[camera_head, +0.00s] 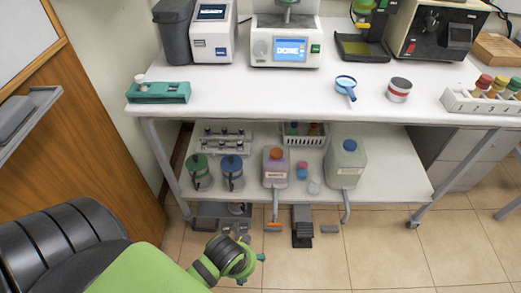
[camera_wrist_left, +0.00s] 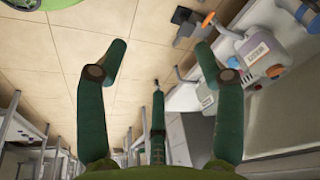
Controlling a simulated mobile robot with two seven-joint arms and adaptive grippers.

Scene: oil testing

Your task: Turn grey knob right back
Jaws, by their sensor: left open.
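A device with a lit "DONE" screen (camera_head: 290,49) stands at the back middle of the bench, with a small pale round knob (camera_head: 260,47) left of the screen. A dark-fronted machine (camera_head: 430,32) stands at the back right with small controls on its front. I cannot tell for certain which control is the grey knob. My left gripper (camera_head: 250,268) is low in front of the bench, far from both devices. In the left wrist view (camera_wrist_left: 160,58) its green fingers are spread apart with nothing between them. My right gripper is not in view.
The white bench top (camera_head: 240,98) holds a blue magnifier (camera_head: 346,84), a striped jar (camera_head: 398,89), a teal tray (camera_head: 160,92) and a bottle rack (camera_head: 485,100). The lower shelf (camera_head: 390,182) holds jugs and canisters. The floor (camera_head: 380,250) in front is clear at the right.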

